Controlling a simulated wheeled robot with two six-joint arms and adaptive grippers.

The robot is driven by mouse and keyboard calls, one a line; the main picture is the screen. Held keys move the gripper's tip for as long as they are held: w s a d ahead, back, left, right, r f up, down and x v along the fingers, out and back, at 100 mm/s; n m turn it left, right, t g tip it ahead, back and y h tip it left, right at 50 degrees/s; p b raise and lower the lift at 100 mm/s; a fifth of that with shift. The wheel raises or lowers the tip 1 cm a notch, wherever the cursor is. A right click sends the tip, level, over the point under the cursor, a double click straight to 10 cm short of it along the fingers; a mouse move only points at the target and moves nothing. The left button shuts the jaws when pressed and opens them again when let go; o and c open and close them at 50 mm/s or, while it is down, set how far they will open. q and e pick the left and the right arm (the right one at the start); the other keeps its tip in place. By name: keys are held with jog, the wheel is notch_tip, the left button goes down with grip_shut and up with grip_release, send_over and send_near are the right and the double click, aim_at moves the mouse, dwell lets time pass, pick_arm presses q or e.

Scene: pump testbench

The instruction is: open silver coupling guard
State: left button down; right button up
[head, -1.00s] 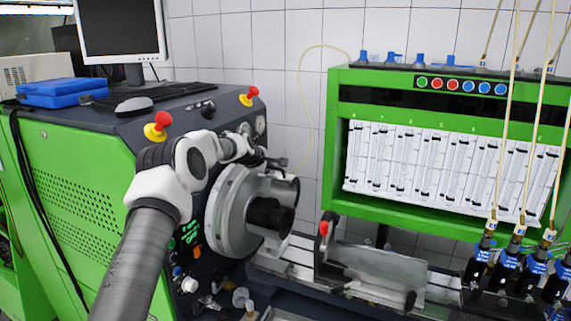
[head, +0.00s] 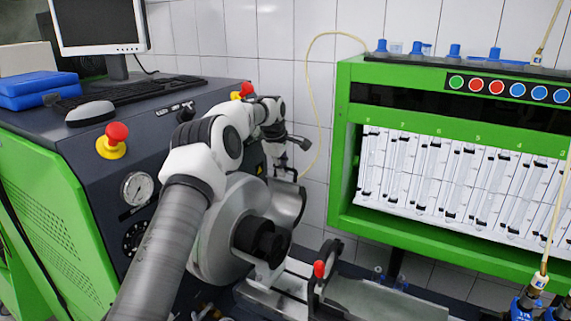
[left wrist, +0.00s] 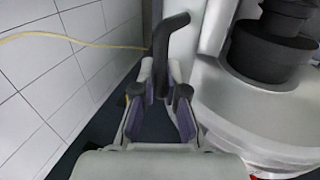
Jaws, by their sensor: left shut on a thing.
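The silver coupling guard (head: 288,206) is a curved metal cover. It stands behind and to the right of the dark coupling (head: 262,240), in front of the large grey disc (head: 218,245). My left gripper (head: 294,145) is above the guard's far side. In the left wrist view its fingers (left wrist: 159,92) are shut on a black bent handle (left wrist: 164,50), which sticks out past them. How the handle joins the guard is hidden. My right gripper is in neither view.
The green machine (head: 50,215) with red knobs (head: 117,132) is close on the left of my arm. A tiled wall (left wrist: 60,90) is close behind the gripper. A red-tipped lever (head: 319,269) stands front right, and a green test cabinet (head: 345,150) at right.

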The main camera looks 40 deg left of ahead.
pick_arm(q)
jog(key=shift+w+a+f, duration=0.15)
jog(key=shift+w+f, duration=0.15)
jog(key=shift+w, duration=0.05)
jog(key=shift+s+r, duration=0.3)
jog(key=shift+s, duration=0.1)
jog(key=c, duration=1.2)
grip_release()
jog(key=shift+w+f, duration=0.1)
jog(key=v, duration=1.2)
jog(key=shift+w, duration=0.15)
jog(key=shift+w, duration=0.1)
